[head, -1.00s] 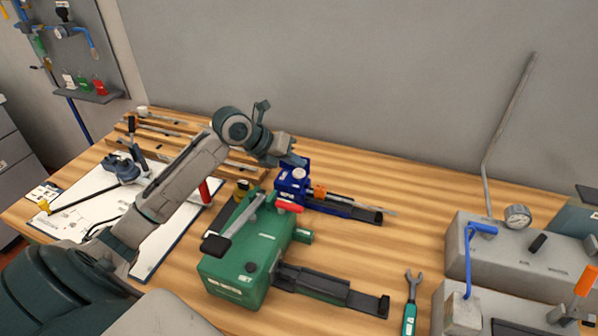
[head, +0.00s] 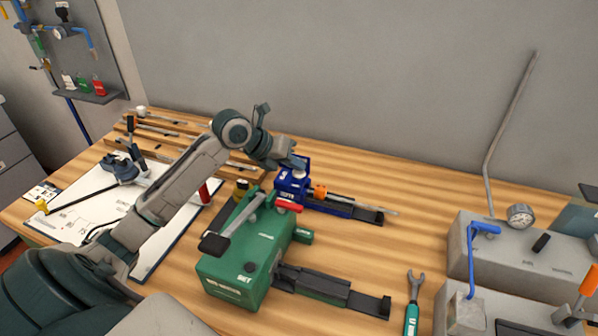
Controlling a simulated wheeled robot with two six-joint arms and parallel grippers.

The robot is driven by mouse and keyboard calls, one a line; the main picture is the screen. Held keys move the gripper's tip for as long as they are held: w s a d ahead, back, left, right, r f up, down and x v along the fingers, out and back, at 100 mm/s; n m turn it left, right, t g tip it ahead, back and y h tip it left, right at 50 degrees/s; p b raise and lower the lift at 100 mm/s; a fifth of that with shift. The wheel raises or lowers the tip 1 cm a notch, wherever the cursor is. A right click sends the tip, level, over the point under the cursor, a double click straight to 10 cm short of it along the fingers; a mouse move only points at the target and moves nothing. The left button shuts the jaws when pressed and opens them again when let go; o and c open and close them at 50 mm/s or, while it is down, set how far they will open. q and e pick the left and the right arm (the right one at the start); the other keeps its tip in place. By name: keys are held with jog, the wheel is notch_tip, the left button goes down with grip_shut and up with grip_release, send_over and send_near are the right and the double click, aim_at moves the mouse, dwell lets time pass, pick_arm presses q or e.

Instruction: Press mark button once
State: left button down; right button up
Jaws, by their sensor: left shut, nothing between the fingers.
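A small blue machine (head: 291,197) with pale lettering on its front stands on the bench. A white round button (head: 298,175) shows on it, partly covered by my gripper. My left gripper (head: 299,163) is shut and empty, right above or at this button; I cannot tell whether it touches. The word "mark" cannot be read anywhere. A larger green machine (head: 233,262) stands in front, with a grey lever, a red part and a dark round knob by the label "SET". My right gripper is not in view.
A dark rail with an orange part (head: 320,191) extends right from the blue machine. A wrench (head: 412,302) lies at the front. Grey blocks with a gauge (head: 520,215) stand at the right. A white board (head: 80,215) lies at the left. The middle right bench is clear.

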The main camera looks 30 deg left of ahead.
aim_at(295, 173)
pick_arm(q)
jog(key=shift+f+b, duration=0.4)
jog(key=shift+f, duration=0.15)
jog(key=shift+r, duration=0.1)
dwell(0.4)
jog(key=shift+r+p, duration=0.65)
jog(key=shift+r, duration=0.4)
jog(key=shift+r+p, duration=1.6)
jog(key=shift+r, duration=0.95)
jog(key=shift+f, duration=0.1)
